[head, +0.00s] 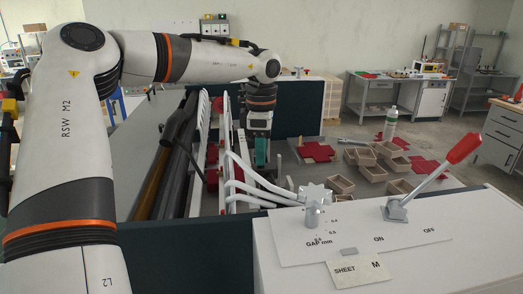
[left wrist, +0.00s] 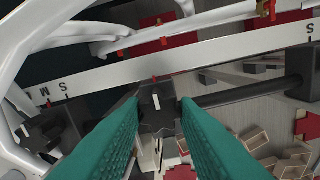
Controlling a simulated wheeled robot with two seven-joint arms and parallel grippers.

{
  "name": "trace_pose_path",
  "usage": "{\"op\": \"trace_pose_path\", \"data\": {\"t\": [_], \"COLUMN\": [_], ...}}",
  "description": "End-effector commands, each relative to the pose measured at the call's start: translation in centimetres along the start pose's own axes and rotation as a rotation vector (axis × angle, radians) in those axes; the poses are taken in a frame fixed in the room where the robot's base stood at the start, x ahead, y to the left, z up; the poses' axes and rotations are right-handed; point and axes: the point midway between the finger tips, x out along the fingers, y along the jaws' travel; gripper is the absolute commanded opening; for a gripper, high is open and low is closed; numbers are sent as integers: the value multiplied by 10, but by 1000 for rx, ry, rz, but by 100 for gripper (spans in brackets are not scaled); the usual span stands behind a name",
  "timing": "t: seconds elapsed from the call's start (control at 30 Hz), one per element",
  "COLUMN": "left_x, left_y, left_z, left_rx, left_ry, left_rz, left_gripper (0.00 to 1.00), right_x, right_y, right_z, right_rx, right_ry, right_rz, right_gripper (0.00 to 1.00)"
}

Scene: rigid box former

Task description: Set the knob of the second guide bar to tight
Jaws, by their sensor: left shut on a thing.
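My left gripper (head: 262,158) reaches down beside the white curved arms of the machine. In the left wrist view its two green fingers (left wrist: 160,125) are on either side of a dark lobed knob (left wrist: 157,112) and shut on it. The knob has a white line that runs nearly up and down in the picture. A second dark knob (left wrist: 45,130) with a white mark sits at the left of that view, free of the fingers. A pale scale bar (left wrist: 110,77) with letters S and M and a red pointer (left wrist: 154,79) runs behind the held knob. My right gripper is not in view.
A white control box (head: 400,235) with a star knob (head: 315,198) and a red-handled lever (head: 450,160) stands at the front right. Open boxes (head: 372,172), red flat blanks (head: 317,152) and a bottle (head: 390,123) are on the table behind it.

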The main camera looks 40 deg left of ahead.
Motion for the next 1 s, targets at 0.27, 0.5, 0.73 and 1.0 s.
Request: {"op": "trace_pose_path", "data": {"t": [0.27,0.5,0.73,1.0], "left_x": [-3,-3,-1,-11], "left_y": [-1,-1,-1,-1], "left_z": [0,0,0,0], "left_rx": [11,10,10,7], "left_ry": [2,2,1,2], "left_rz": [-7,-7,-4,-5], "left_gripper": [5,38,50,50], "right_x": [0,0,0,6], "right_y": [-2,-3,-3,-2], "right_z": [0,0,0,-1], "right_rx": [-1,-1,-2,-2], "right_ry": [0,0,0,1], "right_rz": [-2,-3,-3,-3], "right_gripper": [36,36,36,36]}}
